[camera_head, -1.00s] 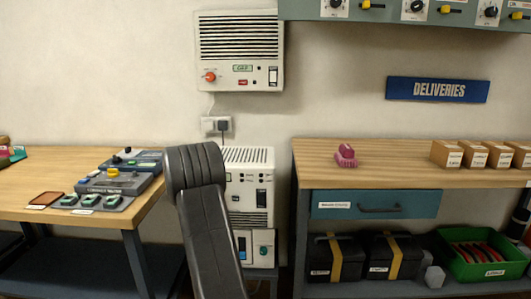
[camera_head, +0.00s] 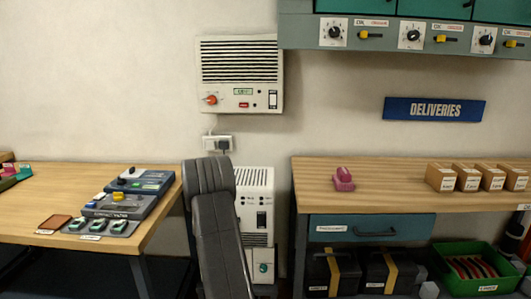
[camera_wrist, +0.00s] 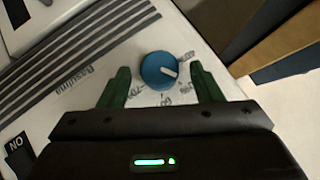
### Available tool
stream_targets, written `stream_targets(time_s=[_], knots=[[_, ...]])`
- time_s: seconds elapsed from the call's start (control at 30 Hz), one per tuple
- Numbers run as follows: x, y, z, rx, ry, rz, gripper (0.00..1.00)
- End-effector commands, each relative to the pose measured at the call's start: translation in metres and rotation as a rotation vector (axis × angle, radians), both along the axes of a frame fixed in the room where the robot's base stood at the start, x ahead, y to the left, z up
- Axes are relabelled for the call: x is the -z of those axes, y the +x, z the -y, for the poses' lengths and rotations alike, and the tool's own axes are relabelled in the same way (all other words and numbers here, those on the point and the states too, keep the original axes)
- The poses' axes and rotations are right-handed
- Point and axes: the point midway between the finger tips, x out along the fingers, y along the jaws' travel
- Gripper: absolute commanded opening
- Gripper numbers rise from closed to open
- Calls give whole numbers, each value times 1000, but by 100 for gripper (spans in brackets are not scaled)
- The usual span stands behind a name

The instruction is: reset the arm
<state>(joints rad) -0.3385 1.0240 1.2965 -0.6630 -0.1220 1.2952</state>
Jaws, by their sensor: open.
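My gripper (camera_wrist: 159,78) shows in the wrist view, with its two green fingers apart and nothing held. The gripper itself is hidden in that view.
A left bench (camera_head: 45,190) holds grey devices (camera_head: 122,205). The right bench (camera_head: 400,195) carries a pink object (camera_head: 343,180) and several cardboard boxes (camera_head: 467,178), with a green crate (camera_head: 480,285) below. An upper white unit (camera_head: 240,75) hangs on the wall above my arm.

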Motion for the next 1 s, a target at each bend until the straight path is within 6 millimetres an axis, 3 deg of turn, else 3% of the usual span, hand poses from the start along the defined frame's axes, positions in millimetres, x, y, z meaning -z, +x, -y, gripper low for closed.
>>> stream_targets(time_s=[0.53, 1.0], knots=[[11, -1, 5, -1, 382, 11, 59], [8, -1, 6, -1, 517, 15, 59]])
